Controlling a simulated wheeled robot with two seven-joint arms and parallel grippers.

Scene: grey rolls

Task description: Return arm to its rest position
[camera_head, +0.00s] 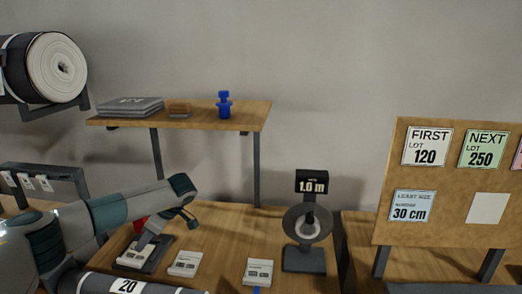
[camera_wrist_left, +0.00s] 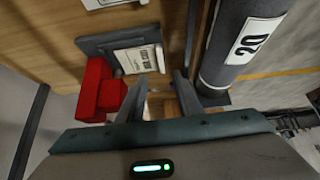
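My left arm (camera_head: 125,208) comes in from the left over the table, bent down at the wrist. My left gripper (camera_wrist_left: 158,90) shows in the left wrist view with its two fingers apart and nothing visible held between them. It points down near a grey plate (camera_wrist_left: 95,42) with a white printed card (camera_wrist_left: 140,58) on it. A red block-like thing (camera_wrist_left: 97,92) stands beside the plate; the arm partly hides it in the head view (camera_head: 139,224). My right gripper is not in view.
A dark roll marked 20 (camera_head: 128,286) lies along the front, close beside the gripper in the wrist view (camera_wrist_left: 235,55). White cards (camera_head: 184,263) lie on the table (camera_head: 220,228). A 1.0 m gauge (camera_head: 304,262) stands right. A shelf (camera_head: 190,117) hangs behind; a notice board (camera_head: 450,180) stands right.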

